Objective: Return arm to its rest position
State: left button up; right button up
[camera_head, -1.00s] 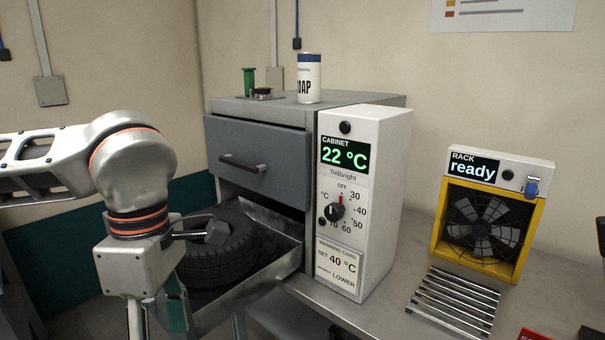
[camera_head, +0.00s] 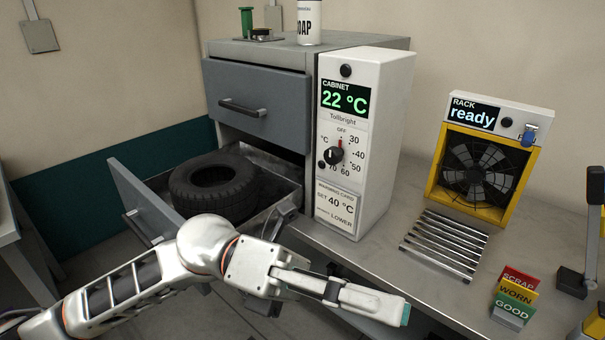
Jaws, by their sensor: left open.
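My left arm (camera_head: 205,245) reaches in from the lower left, low in front of the open lower drawer. My left gripper (camera_head: 375,303) points right, in front of the bench's front edge. It is open, with a teal pad at one fingertip and nothing seen in it. A black tyre (camera_head: 215,185) lies flat in the lower drawer (camera_head: 142,200), apart from the gripper. My right gripper is not in view.
The grey cabinet's upper drawer (camera_head: 258,98) is shut. The control panel (camera_head: 362,140) reads 22 °C. On the bench are a yellow fan rack (camera_head: 485,165) reading "ready", a slatted metal rack (camera_head: 445,245), SCRAP/WORN/GOOD cards (camera_head: 514,295) and a black lever device (camera_head: 585,240).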

pick_arm(q)
jog(key=w+a+n+t+h, duration=0.2)
jog(key=w+n+t+h, duration=0.5)
jog(key=w+n+t, duration=0.6)
jog(key=w+a+f+n+t+y+p, duration=0.1)
jog(key=w+a+f+n+t+y, duration=0.3)
jog(key=f+n+t, duration=0.4)
jog(key=w+a+f+n+t+y, duration=0.2)
jog(key=a+f+n+t+y, duration=0.35)
jog(key=n, duration=0.55)
jog(key=s+a+f+n+g+y, duration=0.1)
jog(key=a+f+n+y, duration=0.2)
jog(key=f, duration=0.4)
jog(key=s+a+f+n+g+y+p, duration=0.1)
jog(key=s+a+f+n+y, duration=0.15)
jog(key=f, duration=0.35)
jog(key=s+a+f+n+g+y, duration=0.1)
jog(key=a+f+n+y, duration=0.25)
jog(key=f, duration=0.35)
jog(key=s+a+f+n+g+y, duration=0.1)
jog(key=s+a+f+g, duration=0.1)
jog(key=s+a+f, duration=0.2)
jog(key=s+a+f+n+g+y, duration=0.2)
jog(key=s+a+f, duration=0.1)
jog(key=s+f, duration=0.5)
notch_tip(320, 180, down, 2)
jog(key=shift+a+n, duration=0.3)
jog(key=shift+a, duration=0.1)
